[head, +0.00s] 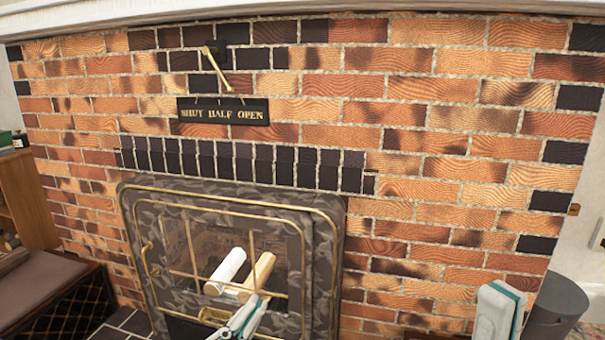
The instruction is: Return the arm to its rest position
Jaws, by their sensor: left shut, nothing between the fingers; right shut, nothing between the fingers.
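My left gripper (260,302), white and teal, reaches up from the bottom of the picture in front of the fireplace door (328,262). It is shut and empty, with its tip just below the lower end of a tan log. My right gripper (505,291), also white and teal, is at the bottom right in front of the brick wall. It is shut and empty, and its lower part is cut off by the picture edge. Both grippers are apart from each other.
A white log (225,270) and a tan log (259,272) show at the brass-barred door. A lever (216,68) and a dark sign (223,111) are above. A grey bin (556,309) stands right; a cushioned bench (40,290) stands left.

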